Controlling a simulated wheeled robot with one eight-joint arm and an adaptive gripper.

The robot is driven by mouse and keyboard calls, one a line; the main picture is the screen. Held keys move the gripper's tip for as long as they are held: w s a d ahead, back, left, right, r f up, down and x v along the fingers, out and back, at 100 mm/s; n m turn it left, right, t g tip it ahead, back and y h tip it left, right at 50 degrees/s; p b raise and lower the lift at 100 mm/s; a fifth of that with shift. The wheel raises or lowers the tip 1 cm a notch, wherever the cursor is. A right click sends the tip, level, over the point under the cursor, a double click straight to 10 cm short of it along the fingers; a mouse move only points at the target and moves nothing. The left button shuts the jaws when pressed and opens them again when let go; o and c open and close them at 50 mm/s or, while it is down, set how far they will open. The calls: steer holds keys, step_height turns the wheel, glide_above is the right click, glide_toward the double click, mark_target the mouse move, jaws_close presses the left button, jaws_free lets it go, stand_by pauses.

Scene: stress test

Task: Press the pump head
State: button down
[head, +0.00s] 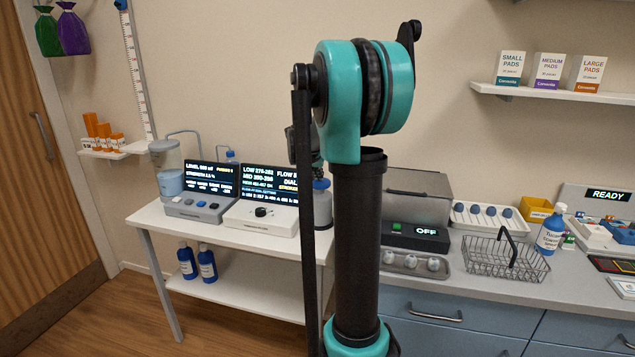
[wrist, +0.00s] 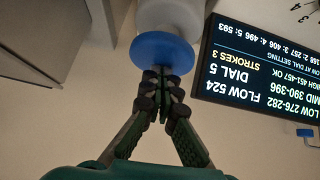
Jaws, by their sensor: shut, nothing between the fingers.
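In the wrist view, a round blue pump head (wrist: 163,52) sits on a pale, whitish body (wrist: 172,14) at the top of the picture. My gripper (wrist: 160,78) is shut and empty, its fingertips together at the edge of the blue disc. The tips overlap the disc in the picture; I cannot tell whether they press on it. In the head view, the blue top (head: 321,184) shows on a grey container (head: 322,208) at the right end of the white table, partly hidden by my arm. My gripper is mostly hidden there.
A dark display (wrist: 255,75) beside the pump reads FLOW 524, DIAL 5, STROKES 3, upside down in the wrist view. A dial box (head: 262,214) and a button box (head: 198,207) stand left of the pump. A grey lidded box (head: 420,185) stands on the right counter.

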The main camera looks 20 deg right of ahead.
step_height(320, 180, up, 2)
steer(key=shift+w+d+r, duration=0.1)
steer(key=shift+w, duration=0.05)
steer(key=v, duration=0.9)
steer(key=shift+s+a+r, duration=0.2)
steer(key=shift+s+a, duration=0.1)
steer(key=s+a+f+n+y, duration=0.1)
steer(key=s+a+f, duration=0.3)
steer(key=s+f, duration=0.5)
steer(key=s+a+f+n+g+y, duration=0.1)
steer(key=s+a+f+n+y, duration=0.1)
steer(key=s+a+f, duration=0.3)
steer(key=s+a+f+n+g+y, duration=0.1)
steer(key=s+a+f+n, duration=0.3)
steer(key=s+f, duration=0.9)
steer(key=s+a+y, duration=0.1)
steer(key=s, duration=0.3)
steer(key=shift+s+f, duration=0.2)
steer(key=shift+s, duration=0.05)
steer(key=c, duration=2.2)
jaws_free()
